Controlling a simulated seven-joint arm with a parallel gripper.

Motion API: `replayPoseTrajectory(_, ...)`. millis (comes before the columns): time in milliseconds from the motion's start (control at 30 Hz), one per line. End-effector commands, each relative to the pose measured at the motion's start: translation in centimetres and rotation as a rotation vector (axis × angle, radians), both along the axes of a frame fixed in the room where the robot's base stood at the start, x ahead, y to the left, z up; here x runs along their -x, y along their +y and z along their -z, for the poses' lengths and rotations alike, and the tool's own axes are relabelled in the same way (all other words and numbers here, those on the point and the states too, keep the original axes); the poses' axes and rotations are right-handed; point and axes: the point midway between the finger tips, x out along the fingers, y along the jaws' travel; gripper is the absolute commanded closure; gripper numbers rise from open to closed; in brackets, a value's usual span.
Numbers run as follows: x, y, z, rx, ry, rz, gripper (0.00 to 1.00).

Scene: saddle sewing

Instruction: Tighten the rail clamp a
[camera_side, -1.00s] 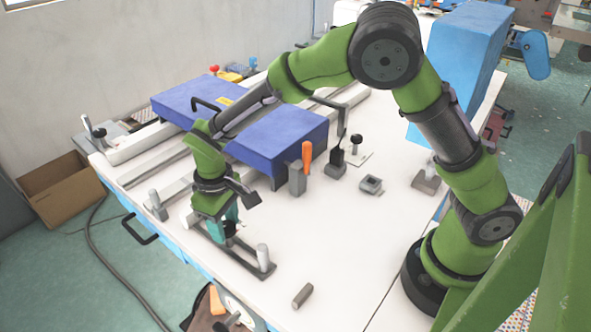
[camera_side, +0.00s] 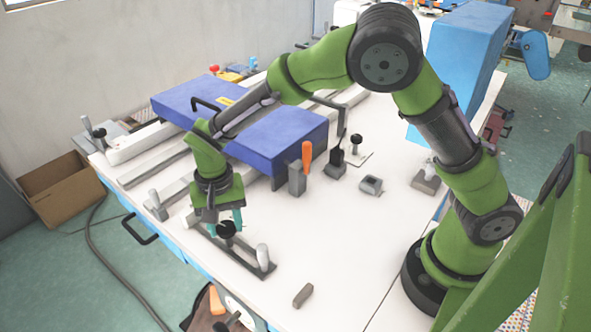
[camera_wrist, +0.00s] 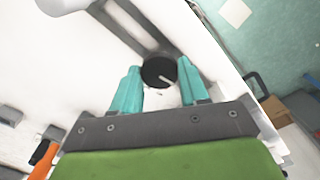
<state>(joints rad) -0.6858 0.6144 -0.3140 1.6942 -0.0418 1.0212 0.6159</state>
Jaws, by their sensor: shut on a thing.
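The rail clamp (camera_side: 240,259) is a dark flat bar near the table's front edge, with a light upright post (camera_side: 263,256) at its right end. A round black knob (camera_side: 227,229) stands on the bar; it also shows in the wrist view (camera_wrist: 157,72) with a light mark on its top. My gripper (camera_side: 224,224) points down over the bar. Its two teal fingers (camera_wrist: 159,80) stand on either side of the knob and are shut on it. The finger contact is partly hidden in the side view.
A blue saddle block (camera_side: 277,137) lies behind my gripper. A grey block with an orange handle (camera_side: 307,155) and several small fixtures stand to its right. A small grey piece (camera_side: 303,295) lies at the front. The table's right middle (camera_side: 350,235) is clear.

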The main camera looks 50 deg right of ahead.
Motion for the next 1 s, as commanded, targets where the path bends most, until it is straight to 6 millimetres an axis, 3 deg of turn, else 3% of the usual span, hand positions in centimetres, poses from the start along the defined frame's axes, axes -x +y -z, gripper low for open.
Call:
replayPoseTrajectory(333,-0.03,0.01,-0.16,-0.001,-0.002,0.124,0.86)
replayPoseTrajectory(833,-0.04,-0.01,-0.17,-0.001,-0.002,0.140,0.86)
replayPoseTrajectory(867,-0.04,-0.01,-0.17,-0.001,-0.002,0.139,0.53)
replayPoseTrajectory(1000,-0.04,-0.01,-0.13,-0.001,-0.002,0.139,0.31)
